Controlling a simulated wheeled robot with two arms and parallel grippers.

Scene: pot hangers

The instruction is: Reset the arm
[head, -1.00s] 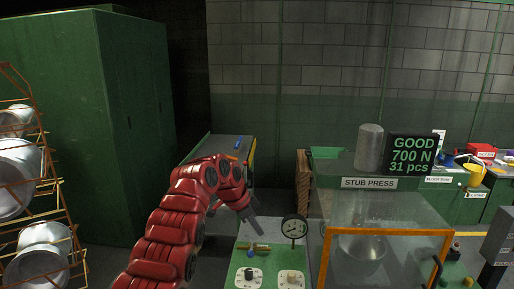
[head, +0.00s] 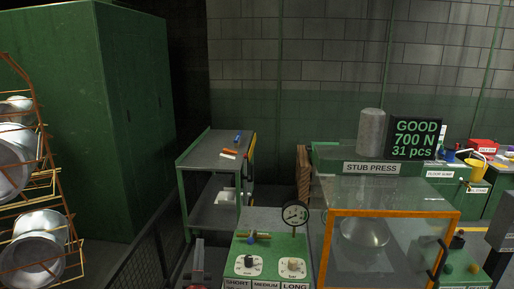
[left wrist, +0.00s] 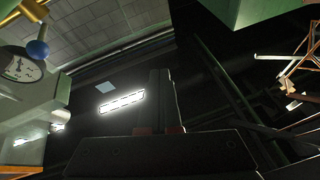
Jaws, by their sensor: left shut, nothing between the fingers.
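My left gripper (head: 199,246) shows only in part at the bottom of the head view, just left of the control panel (head: 262,245). Its grey fingers point up, with a bit of red behind them. In the left wrist view my left gripper (left wrist: 160,75) is dark, its fingers together and nothing between them. The rest of the left arm is out of the head view. My right gripper is in neither view.
The stub press (head: 385,240), with an orange-framed guard, stands right of the panel and its gauge (head: 295,213). A wire rack (head: 70,225) with metal pots is at the left. A cart (head: 190,165) stands behind, beside a green cabinet (head: 135,120).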

